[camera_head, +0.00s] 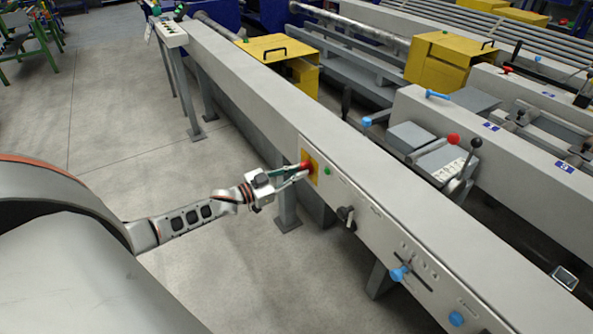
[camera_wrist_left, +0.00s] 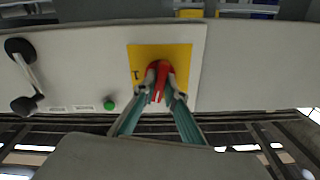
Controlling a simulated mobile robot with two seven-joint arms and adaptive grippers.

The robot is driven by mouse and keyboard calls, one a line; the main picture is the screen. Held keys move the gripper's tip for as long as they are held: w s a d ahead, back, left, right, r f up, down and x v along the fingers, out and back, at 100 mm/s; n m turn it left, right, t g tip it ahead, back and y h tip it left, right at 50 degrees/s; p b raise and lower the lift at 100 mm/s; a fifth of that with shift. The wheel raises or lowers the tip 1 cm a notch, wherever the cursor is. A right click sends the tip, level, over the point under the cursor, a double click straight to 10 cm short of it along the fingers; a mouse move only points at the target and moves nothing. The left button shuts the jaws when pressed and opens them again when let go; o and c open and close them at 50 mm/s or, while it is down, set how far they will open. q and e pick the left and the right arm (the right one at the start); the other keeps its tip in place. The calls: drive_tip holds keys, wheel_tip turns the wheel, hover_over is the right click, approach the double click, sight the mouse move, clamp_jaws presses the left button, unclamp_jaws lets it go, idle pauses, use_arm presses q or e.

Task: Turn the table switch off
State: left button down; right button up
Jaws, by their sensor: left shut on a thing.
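The table switch is a red knob (camera_head: 306,166) on a yellow plate (camera_head: 311,158) on the side panel of the long grey table. In the left wrist view the red knob (camera_wrist_left: 159,72) sits in the middle of the yellow plate (camera_wrist_left: 178,53), and a mark shows at the plate's left. My left gripper (camera_head: 301,172) reaches the panel from the left. Its fingers (camera_wrist_left: 158,90) are shut on the red knob from both sides and hide part of it. My right gripper is in neither view.
A green button (camera_head: 327,170), a black handle (camera_head: 346,216) and blue knobs (camera_head: 399,273) are farther along the same panel. The green button (camera_wrist_left: 109,105) and black handle (camera_wrist_left: 27,77) also show in the left wrist view. Bare floor (camera_head: 130,130) lies left of the table.

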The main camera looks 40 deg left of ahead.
use_arm(q)
drive_tip(key=shift+r+n, duration=0.1)
drive_tip(key=shift+n, duration=0.6)
drive_tip(key=shift+n+p, duration=0.3)
drive_tip(key=shift+n, duration=0.5)
drive_tip(key=c, duration=2.1)
unclamp_jaws()
drive_tip(key=v, duration=1.2)
